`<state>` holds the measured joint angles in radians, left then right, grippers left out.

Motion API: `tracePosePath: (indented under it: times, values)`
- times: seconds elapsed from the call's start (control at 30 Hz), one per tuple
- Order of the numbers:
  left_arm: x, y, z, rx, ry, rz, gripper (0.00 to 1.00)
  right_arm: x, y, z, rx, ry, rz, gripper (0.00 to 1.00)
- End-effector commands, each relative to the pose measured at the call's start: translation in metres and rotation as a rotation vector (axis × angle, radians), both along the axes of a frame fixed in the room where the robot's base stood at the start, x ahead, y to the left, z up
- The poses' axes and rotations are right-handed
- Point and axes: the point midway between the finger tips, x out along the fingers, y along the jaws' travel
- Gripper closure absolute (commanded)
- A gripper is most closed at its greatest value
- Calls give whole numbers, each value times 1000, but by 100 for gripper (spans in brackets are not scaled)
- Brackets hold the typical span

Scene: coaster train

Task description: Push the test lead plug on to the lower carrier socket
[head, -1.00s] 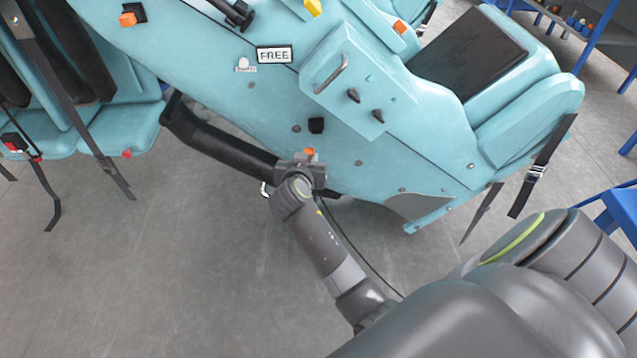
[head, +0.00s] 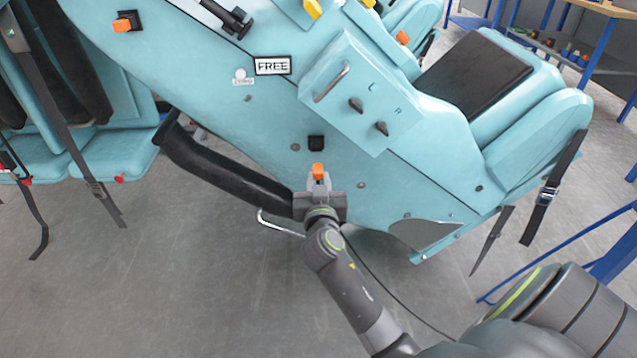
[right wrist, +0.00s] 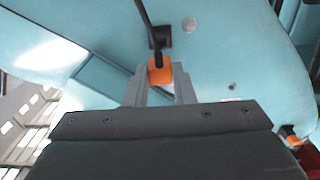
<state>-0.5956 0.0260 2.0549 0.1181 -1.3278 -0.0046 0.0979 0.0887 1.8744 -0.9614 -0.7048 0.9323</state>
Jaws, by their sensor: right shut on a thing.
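The orange test lead plug (head: 317,171) is between the fingertips of my right gripper (head: 318,186), which is shut on it. The black lower carrier socket (head: 316,142) is on the teal carrier side (head: 270,125), just above the plug in the head view, with a teal gap between them in the picture. In the right wrist view the plug (right wrist: 160,71) shows between the grey fingers (right wrist: 160,88). The dark socket (right wrist: 160,37) is just beyond it, partly crossed by a dark cable. I cannot tell the depth gap. My left gripper is not in view.
Another orange plug (head: 124,25) is at a black socket at upper left. A FREE label (head: 273,66) and a box with a handle and knobs (head: 355,95) are on the carrier. A padded black bar (head: 225,172) lies left of my gripper. Open floor (head: 150,290) is below.

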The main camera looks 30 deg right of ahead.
Motion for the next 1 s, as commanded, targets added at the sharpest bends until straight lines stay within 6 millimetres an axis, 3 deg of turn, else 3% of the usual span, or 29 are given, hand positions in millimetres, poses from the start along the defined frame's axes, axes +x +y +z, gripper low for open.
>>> tracePosePath:
  times: [0.63,1.0]
  values:
    - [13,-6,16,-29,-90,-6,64,43,-26,-2,-1,0,-3,100]
    - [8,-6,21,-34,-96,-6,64,49,-30,-1,1,1,-3,100]
